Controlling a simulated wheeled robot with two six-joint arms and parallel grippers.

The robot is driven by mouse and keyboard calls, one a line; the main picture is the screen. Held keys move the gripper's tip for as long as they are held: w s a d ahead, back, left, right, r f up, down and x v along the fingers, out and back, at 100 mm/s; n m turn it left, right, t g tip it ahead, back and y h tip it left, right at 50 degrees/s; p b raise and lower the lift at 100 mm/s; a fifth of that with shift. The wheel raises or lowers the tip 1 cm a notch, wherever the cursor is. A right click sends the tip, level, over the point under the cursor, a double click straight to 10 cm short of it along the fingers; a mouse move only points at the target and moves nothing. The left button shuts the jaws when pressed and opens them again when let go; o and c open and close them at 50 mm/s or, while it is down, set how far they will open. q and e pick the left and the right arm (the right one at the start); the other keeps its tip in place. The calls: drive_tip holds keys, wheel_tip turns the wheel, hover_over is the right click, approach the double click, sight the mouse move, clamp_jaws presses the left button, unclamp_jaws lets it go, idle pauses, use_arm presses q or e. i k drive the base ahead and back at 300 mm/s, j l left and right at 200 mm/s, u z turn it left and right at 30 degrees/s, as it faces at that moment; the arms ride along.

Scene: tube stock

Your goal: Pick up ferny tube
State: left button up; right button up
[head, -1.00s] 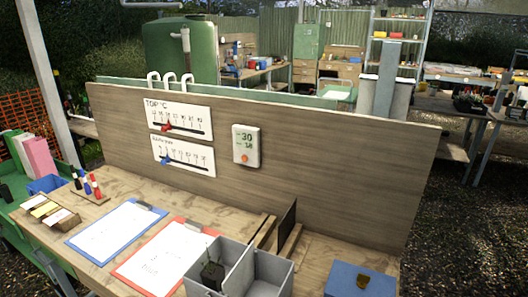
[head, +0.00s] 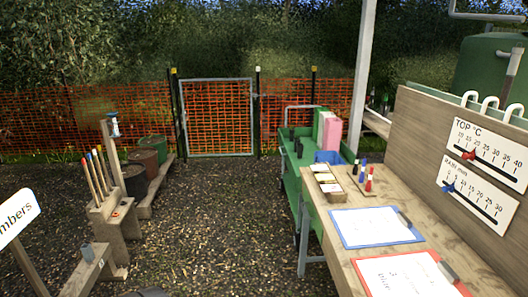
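I see no ferny tube that I can make out in the head view now. The wooden bench (head: 345,268) runs along the right side, with a blue clipboard (head: 374,227) and a red clipboard (head: 408,276) lying on it.
A green trolley (head: 291,175) with pink and green folders stands beyond the bench. A small box of cards (head: 329,187) and a marker rack (head: 360,187) sit at its far end. Buckets and a wooden tool stand (head: 117,222) line the left. Gravel (head: 215,225) between is clear.

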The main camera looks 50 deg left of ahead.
sight(299, 147)
drive_tip(key=u, duration=1.45)
drive_tip(key=i+j+u, duration=0.4)
drive_tip(key=i, duration=0.4)
drive_tip(key=i+j, duration=0.1)
drive_tip(key=i, duration=0.45)
drive_tip(key=i+j, duration=0.1)
drive_tip(key=i, duration=0.45)
drive_tip(key=i+j, duration=0.1)
drive_tip(key=i, duration=0.45)
drive_tip(key=i+z, duration=0.45)
drive_tip(key=i+j+z, duration=0.2)
drive_tip(key=z, duration=0.25)
drive_tip(key=i+j+z, duration=0.55)
drive_tip(key=j+z, duration=0.15)
drive_tip(key=z, duration=0.15)
